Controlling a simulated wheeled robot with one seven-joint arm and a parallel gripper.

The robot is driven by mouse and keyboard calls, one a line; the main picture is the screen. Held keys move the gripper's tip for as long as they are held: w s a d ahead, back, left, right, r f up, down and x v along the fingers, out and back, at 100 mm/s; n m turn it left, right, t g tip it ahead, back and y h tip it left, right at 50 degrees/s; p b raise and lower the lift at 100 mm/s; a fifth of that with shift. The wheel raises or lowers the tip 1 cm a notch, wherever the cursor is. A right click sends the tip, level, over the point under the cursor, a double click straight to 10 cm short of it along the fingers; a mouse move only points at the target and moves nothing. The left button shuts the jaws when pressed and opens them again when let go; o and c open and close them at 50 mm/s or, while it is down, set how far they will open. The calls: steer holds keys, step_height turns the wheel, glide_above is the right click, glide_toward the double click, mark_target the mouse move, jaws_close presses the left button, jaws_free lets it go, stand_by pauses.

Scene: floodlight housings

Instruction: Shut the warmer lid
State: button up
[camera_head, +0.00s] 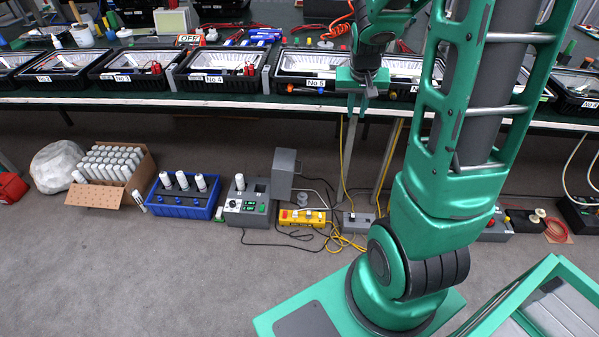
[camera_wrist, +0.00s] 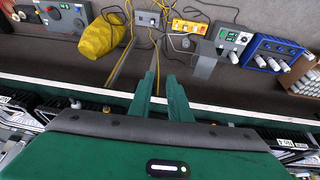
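The warmer (camera_head: 246,208) is a grey box on the floor, with a white cylinder standing in it and a green lit display on its front. Its grey lid (camera_head: 284,172) stands upright at the box's right side, open. In the wrist view the warmer (camera_wrist: 232,42) is at the upper right, with the lid (camera_wrist: 204,66) beside it. My gripper (camera_head: 364,88) is at the bench's front edge, above and to the right of the warmer and well apart from it. In the wrist view its two green fingers (camera_wrist: 161,80) are apart with nothing between them.
The bench (camera_head: 220,101) holds a row of black housings above the warmer. On the floor are a blue crate (camera_head: 185,208) of white cylinders, a cardboard box (camera_head: 92,196), and a yellow box (camera_head: 303,217) with loose cables. The grey floor in front is clear.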

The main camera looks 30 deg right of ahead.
steer(key=w+d+f+m+t, duration=0.1)
steer(key=w+f+t, duration=0.2)
steer(key=w+f, duration=1)
steer(key=w+d+f+t, duration=0.2)
steer(key=w+f+t, duration=0.1)
steer(key=w+f, duration=0.95)
steer(key=s+a+f+m+t+h, duration=0.1)
steer(key=a+f+m+t, duration=0.15)
steer(key=f, duration=1.05)
steer(key=s+a+f+m+t+h, duration=0.1)
steer(key=a+f+m+t, duration=0.15)
steer(key=f, duration=1.05)
steer(key=shift+n, duration=0.3)
steer(key=x, duration=1)
steer(key=shift+d+f, duration=0.2)
steer(key=shift+f, duration=0.05)
steer(key=shift+c, duration=0.3)
